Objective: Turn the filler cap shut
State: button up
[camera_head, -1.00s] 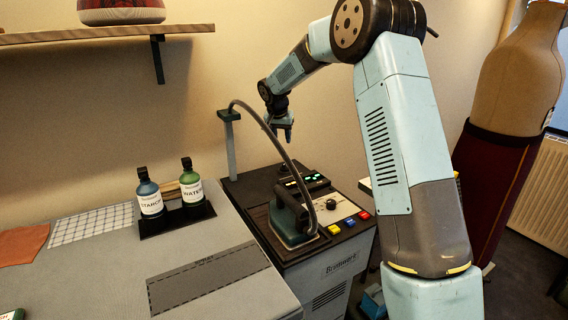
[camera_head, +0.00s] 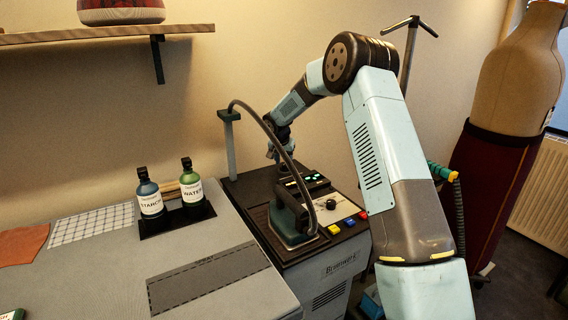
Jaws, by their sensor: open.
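My gripper (camera_head: 276,154) points down over the back part of the steam station (camera_head: 340,268), behind the curved grey hose. It is open, small in view and partly covered by the hose. I cannot pick out the filler cap for certain; the station's back top is partly hidden by my gripper, the hose and the iron. A round black knob (camera_head: 331,204) sits on the front control panel. I cannot tell whether my gripper touches anything.
A dark green iron (camera_head: 291,222) stands on the station, its hose (camera_head: 284,152) rising to a post (camera_head: 230,145). Coloured buttons line the front panel. Starch (camera_head: 151,200) and water (camera_head: 191,188) bottles stand in a black holder on the grey board. A dress form (camera_head: 515,90) stands right.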

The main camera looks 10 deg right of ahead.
jog(key=shift+x, duration=0.8)
grip_shut()
